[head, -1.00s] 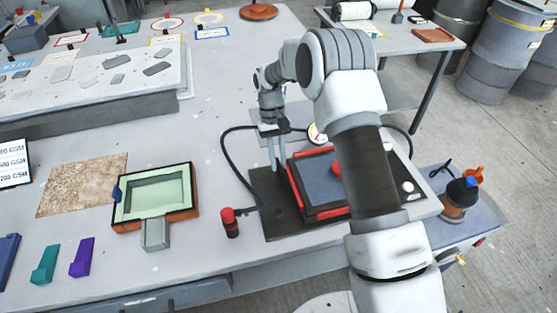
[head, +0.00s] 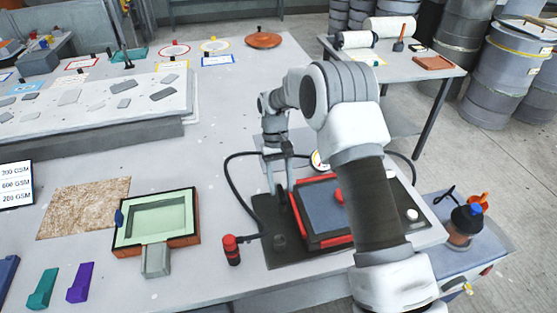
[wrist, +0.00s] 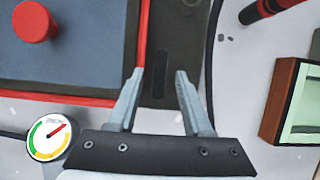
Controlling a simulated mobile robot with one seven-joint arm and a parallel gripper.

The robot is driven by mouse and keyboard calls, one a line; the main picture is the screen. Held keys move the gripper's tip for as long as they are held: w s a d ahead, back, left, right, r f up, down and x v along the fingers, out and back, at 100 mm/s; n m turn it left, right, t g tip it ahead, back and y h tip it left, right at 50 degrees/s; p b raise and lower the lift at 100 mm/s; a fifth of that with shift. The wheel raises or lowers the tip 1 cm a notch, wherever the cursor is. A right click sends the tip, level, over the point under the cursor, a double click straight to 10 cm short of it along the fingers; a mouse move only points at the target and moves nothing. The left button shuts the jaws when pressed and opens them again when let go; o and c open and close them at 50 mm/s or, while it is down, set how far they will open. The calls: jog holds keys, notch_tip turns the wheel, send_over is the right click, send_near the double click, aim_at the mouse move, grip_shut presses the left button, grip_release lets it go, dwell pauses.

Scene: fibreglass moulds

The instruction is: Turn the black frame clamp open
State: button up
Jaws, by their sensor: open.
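The red frame (head: 318,241) lies around a blue-grey panel (head: 323,207) on a dark base plate (head: 263,213). The frame also shows in the wrist view (wrist: 144,40), at the left. A black elongated piece, likely the black frame clamp (wrist: 160,75), lies on the plate beside the frame's red edge. In the head view this dark clamp (head: 282,198) is small and partly hidden by the fingers. My gripper (head: 281,187) is open above the plate at the frame's left side. In the wrist view its fingertips (wrist: 160,72) are on either side of the clamp; I cannot tell whether they touch it.
A pressure gauge (wrist: 48,135) and a black hose (head: 226,180) are close by. A red cylinder (head: 231,250) stands left of the plate. A green-lined mould (head: 158,217) is farther left.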

jog(key=p+v, duration=0.1)
jog(key=v, duration=1.5)
jog(key=shift+r, duration=0.35)
